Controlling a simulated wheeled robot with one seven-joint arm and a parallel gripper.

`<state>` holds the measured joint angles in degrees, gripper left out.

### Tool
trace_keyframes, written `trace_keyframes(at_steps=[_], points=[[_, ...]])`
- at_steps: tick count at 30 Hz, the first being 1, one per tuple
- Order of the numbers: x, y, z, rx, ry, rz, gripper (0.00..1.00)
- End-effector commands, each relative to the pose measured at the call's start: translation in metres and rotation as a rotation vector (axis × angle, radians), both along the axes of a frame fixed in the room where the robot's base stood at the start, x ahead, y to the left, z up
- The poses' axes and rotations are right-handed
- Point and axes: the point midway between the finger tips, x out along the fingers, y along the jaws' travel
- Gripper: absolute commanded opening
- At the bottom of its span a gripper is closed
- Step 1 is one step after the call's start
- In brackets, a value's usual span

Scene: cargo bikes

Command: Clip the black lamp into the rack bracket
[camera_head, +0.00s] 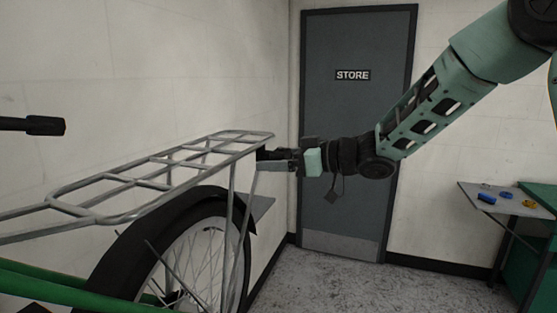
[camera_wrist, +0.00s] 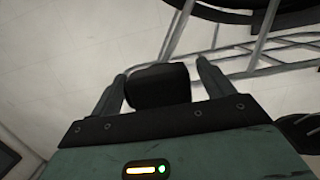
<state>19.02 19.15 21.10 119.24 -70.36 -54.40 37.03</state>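The black lamp (camera_wrist: 157,86) is a dark rounded block between the two fingers of my gripper (camera_wrist: 160,82) in the wrist view. The fingers flank it closely on both sides, so my gripper appears shut on it. In the head view my gripper (camera_head: 278,161) is level at the rear end of the silver rack (camera_head: 160,168), with the dark lamp (camera_head: 264,154) at its tip, close to the rack end. The rack bars also show in the wrist view (camera_wrist: 262,45), beyond the lamp. The rack bracket cannot be made out; whether the lamp touches it cannot be told.
The rear wheel (camera_head: 205,262) and its black mudguard (camera_head: 135,235) stand below the rack. A black handlebar grip (camera_head: 45,125) is at left. A grey store door (camera_head: 353,130) is behind my arm. A side table (camera_head: 475,193) holds small blue and yellow items. The floor between is clear.

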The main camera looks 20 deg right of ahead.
Motion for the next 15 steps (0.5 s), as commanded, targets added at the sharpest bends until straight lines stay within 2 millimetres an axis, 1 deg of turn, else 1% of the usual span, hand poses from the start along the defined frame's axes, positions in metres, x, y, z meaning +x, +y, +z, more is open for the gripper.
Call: trace_keyframes(at_steps=[9, 11, 15], points=[[-0.001, -0.003, 0.000, -0.001, 0.000, -0.002, 0.80], [-0.004, -0.007, 0.000, -0.001, 0.000, -0.003, 0.80], [-0.016, -0.024, 0.002, -0.002, -0.002, -0.006, 0.80]])
